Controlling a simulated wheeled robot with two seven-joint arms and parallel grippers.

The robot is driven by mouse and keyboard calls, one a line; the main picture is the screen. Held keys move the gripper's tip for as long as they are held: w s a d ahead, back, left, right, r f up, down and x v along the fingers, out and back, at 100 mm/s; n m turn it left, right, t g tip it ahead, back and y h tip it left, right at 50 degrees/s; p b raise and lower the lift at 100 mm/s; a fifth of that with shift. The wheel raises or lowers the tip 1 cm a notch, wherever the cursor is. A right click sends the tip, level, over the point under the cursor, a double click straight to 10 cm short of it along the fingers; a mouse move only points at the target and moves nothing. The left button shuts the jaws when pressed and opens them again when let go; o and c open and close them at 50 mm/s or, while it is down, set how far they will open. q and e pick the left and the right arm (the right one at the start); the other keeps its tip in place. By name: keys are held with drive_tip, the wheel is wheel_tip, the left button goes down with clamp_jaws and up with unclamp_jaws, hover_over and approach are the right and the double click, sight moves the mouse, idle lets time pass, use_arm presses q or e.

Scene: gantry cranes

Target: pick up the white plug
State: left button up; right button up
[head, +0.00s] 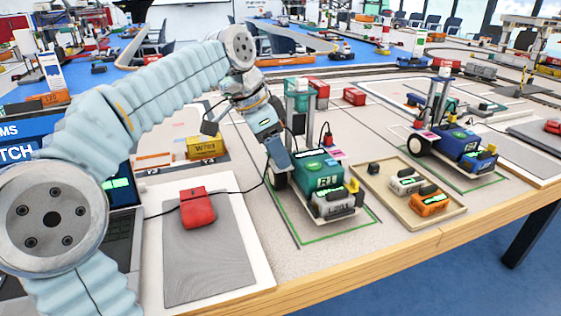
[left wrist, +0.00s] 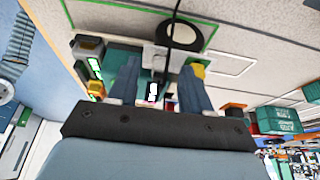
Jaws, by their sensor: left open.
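I cannot make out a white plug for certain. My left gripper (head: 281,166) points down at the left side of the near green crane vehicle (head: 318,164). In the left wrist view its two fingers (left wrist: 160,68) are apart, with the green body of that vehicle behind them. A small white patch with dark marks (left wrist: 153,92) shows between the fingers; I cannot tell whether it is a plug or a label. White caps (head: 301,82) top the near vehicle's mast. A red plug-like piece (head: 327,138) is on its right side. My right gripper is not in view.
A tray (head: 388,219) with grey and orange pieces lies right of the near vehicle. A blue vehicle (head: 465,143) stands beyond it. A red device (head: 197,208) sits on a grey pad (head: 208,262); a black cable runs from it. A yellow box (head: 201,147) stands behind.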

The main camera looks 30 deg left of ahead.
use_arm(q)
clamp_jaws()
wheel_tip(320, 180, up, 3)
drive_tip(key=shift+f+p, duration=0.1)
drive_tip(key=shift+p, duration=0.25)
drive_tip(key=s+d+r, duration=0.8)
drive_tip(key=s+r, duration=0.2)
drive_tip(key=s, duration=0.1)
drive_tip(key=shift+s+r+p, duration=0.15)
drive_tip(key=shift+s+p, duration=0.05)
drive_tip(key=shift+p, duration=0.15)
